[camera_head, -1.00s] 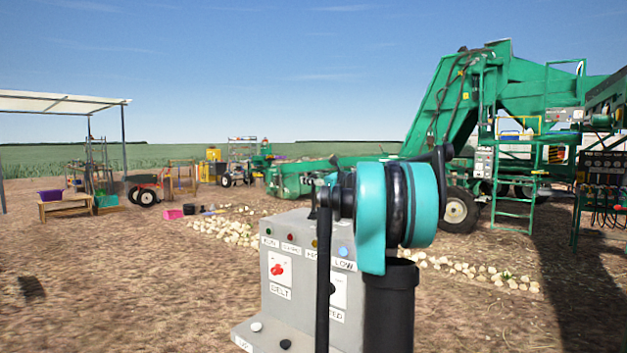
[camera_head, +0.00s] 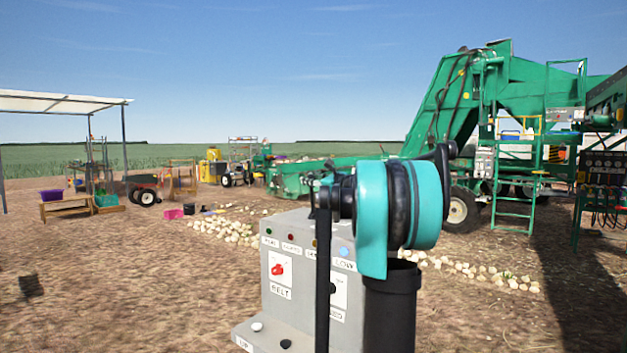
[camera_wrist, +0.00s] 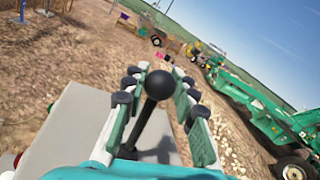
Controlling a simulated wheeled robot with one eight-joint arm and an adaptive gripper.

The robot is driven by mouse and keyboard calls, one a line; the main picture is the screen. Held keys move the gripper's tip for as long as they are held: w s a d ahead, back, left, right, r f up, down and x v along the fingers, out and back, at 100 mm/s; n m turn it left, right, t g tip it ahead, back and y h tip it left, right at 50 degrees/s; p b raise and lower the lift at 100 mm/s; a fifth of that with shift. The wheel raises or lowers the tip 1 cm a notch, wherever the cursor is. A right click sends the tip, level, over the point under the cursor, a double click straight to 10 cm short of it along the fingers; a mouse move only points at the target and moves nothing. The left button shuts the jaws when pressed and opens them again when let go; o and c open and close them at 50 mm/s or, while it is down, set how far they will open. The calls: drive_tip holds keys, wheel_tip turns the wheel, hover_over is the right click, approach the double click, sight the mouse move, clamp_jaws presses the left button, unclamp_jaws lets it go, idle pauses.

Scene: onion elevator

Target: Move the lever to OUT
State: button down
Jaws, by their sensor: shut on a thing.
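The lever (camera_wrist: 157,86) is a black ball knob on a dark shaft in the middle of the wrist view. It leans up from a grey surface. My gripper (camera_wrist: 163,78) has one finger on each side of the knob and is shut on the lever. In the head view my teal and black arm hides the gripper and this lever. The grey control box (camera_head: 300,229) stands in front of me there, with a red BELT knob (camera_head: 277,269) on its face. No OUT mark is readable.
A white knob (camera_head: 257,327) and a black knob (camera_head: 286,343) sit on the box's lower step, by an UP label. The green machine (camera_head: 510,75) with a ladder stands at the back right. Onions lie on the bare soil behind the box.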

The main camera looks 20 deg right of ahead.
drive_tip(key=s+a+n, duration=0.1)
drive_tip(key=s+a+f, duration=0.1)
drive_tip(key=a+n, duration=0.1)
drive_tip(key=shift+s+a+f+n, duration=0.25)
drive_tip(key=shift+s+a+n, duration=0.05)
drive_tip(key=shift+s+a, duration=0.1)
drive_tip(key=c, duration=1.2)
unclamp_jaws()
drive_tip(key=v, duration=1.2)
drive_tip(key=shift+f, duration=0.15)
